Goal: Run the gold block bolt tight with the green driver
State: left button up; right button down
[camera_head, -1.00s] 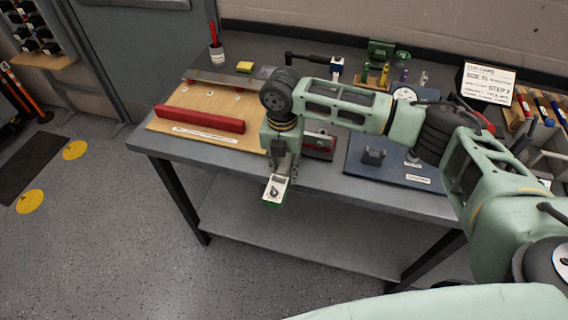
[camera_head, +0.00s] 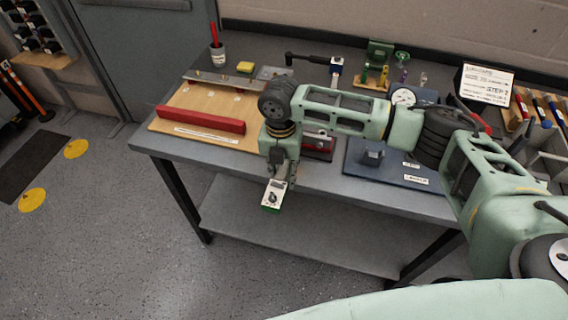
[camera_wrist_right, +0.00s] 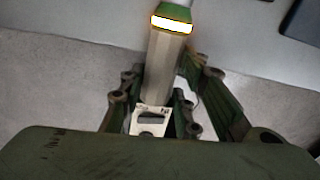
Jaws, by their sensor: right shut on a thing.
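My right gripper (camera_head: 277,183) points down in front of the table's front edge. It is shut on a driver (camera_head: 272,196) with a pale, marked face and a green end. In the right wrist view the driver (camera_wrist_right: 164,65) stands between the fingers, with a grey body, a bright white band and a green far end. It is apart from the table. A metal bar (camera_head: 228,80) with small gold-coloured studs lies at the back of the wooden board. I cannot tell which stud, if any, is the gold block bolt. My left gripper is not in view.
The table (camera_head: 330,185) carries a wooden board (camera_head: 180,128) with a red bar (camera_head: 201,120) and a yellow block (camera_head: 246,66). A dark blue mat (camera_head: 360,172) and a gauge (camera_head: 403,97) stand to the right.

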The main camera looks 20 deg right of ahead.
jog(key=shift+s+a+r+p, duration=0.1)
jog(key=shift+s+a+p, duration=0.6)
jog(key=shift+s+p, duration=0.25)
jog(key=shift+s+a, duration=0.15)
jog(key=shift+s, duration=0.05)
